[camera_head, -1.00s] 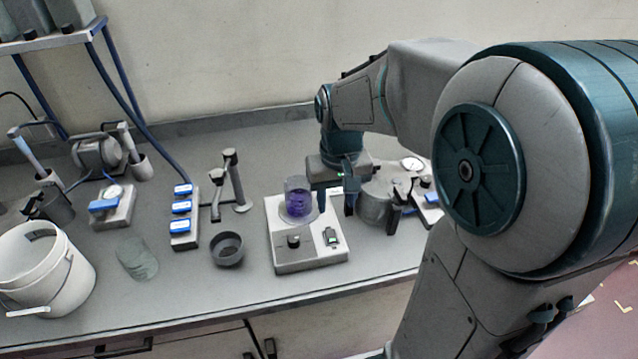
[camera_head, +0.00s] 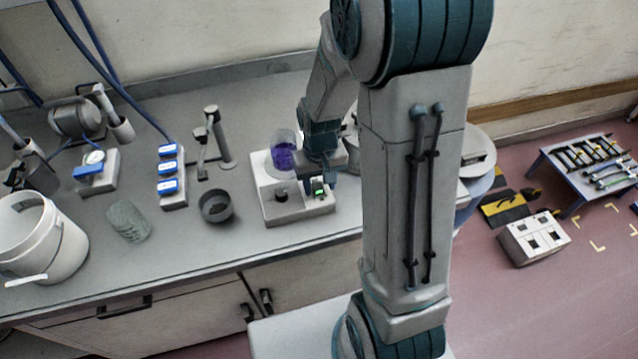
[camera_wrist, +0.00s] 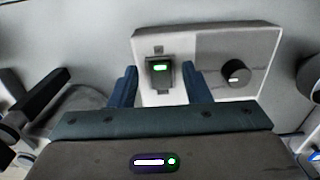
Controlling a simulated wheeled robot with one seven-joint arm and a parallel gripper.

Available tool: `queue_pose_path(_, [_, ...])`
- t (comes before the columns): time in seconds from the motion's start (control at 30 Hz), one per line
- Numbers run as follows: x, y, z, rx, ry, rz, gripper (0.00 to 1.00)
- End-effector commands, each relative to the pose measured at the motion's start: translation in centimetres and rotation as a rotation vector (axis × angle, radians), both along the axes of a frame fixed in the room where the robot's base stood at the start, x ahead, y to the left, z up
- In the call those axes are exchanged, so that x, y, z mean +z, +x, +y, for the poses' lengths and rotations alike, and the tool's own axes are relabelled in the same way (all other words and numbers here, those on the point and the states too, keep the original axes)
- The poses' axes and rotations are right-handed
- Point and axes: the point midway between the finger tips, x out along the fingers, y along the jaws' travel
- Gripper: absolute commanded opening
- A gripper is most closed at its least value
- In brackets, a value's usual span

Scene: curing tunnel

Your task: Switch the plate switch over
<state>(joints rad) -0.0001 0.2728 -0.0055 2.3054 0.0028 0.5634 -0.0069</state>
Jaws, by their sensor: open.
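The plate switch (camera_wrist: 160,72) is a dark rocker with a lit green mark, set in the front panel of a pale hot plate (camera_wrist: 205,42). In the head view, the hot plate (camera_head: 300,208) stands on the bench, and the switch (camera_head: 318,188) glows green beside my gripper (camera_head: 315,178). In the wrist view, my gripper (camera_wrist: 163,74) is open, with one blue finger on either side of the switch and nothing held. I cannot tell whether a finger touches it. A dark knob (camera_wrist: 236,72) sits to the right of the switch there.
A glass beaker with purple liquid (camera_head: 284,156) stands on the hot plate, close to my gripper. A dark bowl (camera_head: 216,206), a block with blue-topped switches (camera_head: 172,190) and a white bucket (camera_head: 40,240) are to the left. My arm hides the bench's right part.

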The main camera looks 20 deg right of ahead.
Motion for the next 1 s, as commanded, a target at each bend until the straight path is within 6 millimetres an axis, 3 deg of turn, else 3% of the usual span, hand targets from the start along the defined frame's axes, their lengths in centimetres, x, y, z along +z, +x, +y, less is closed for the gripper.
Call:
queue_pose_path(0.43, [-1.00, -0.03, 0.04, 0.001, 0.000, 0.000, 0.44])
queue_pose_path(0.47, [-0.99, -0.03, 0.04, 0.001, 0.000, 0.000, 0.38])
queue_pose_path(0.6, [-0.98, -0.02, 0.05, 0.001, 0.000, 0.000, 0.00])
queue_pose_path(1.0, [-0.55, 0.46, 0.06, 0.001, 0.000, 0.126, 0.00])
